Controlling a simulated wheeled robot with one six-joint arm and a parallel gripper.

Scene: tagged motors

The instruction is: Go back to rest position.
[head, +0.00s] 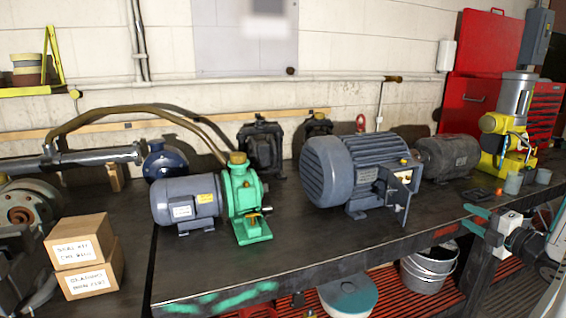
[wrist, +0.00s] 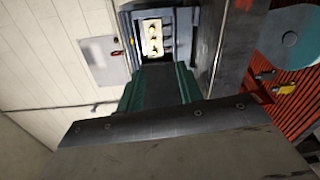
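My gripper (head: 467,216) is at the right of the head view, in front of the bench's front edge. Its two teal fingers are apart, with nothing seen between them. They also show in the wrist view (wrist: 158,76), pointing toward the open terminal box (wrist: 153,37) of the large blue-grey motor. That motor (head: 335,165) stands mid-bench in the head view, to the left of my gripper and apart from it. A smaller grey motor (head: 186,200) with a green pump (head: 243,200) stands further left.
The dark workbench (head: 290,240) has bare room along its front. Two labelled boxes (head: 84,258) are stacked at left. A brown motor (head: 448,157), yellow machine (head: 496,145) and grey cups (head: 513,182) stand at right. A metal bucket (head: 428,270) and teal-topped drum (head: 347,296) sit below.

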